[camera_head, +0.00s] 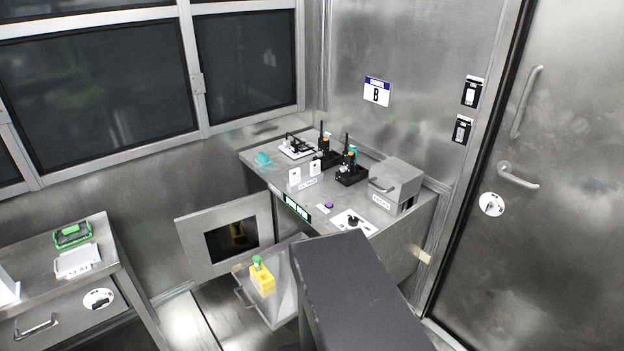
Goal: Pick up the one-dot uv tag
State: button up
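Two small white upright cards stand near the front left of the metal bench (262,172): a left card (294,177) and a right card (315,168). They could be tags, but any dots on them are too small to read, so I cannot tell which is the one-dot uv tag. A label plate lies just in front of them. A dark grey block at the bottom centre looks like part of my own body and hides the floor behind it. My gripper does not show.
Black radios (351,173), a metal box (397,183) and a purple button (328,205) are on the bench. Below, an open door (225,235) and a pulled-out drawer with a yellow bottle (263,279) jut out. A side table (100,240) stands left.

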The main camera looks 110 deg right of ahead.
aim_at(294, 174)
jog(key=u, duration=0.05)
jog(key=k, duration=1.8)
jog(key=z, duration=1.2)
jog(key=i, duration=1.65)
jog(key=z, duration=0.05)
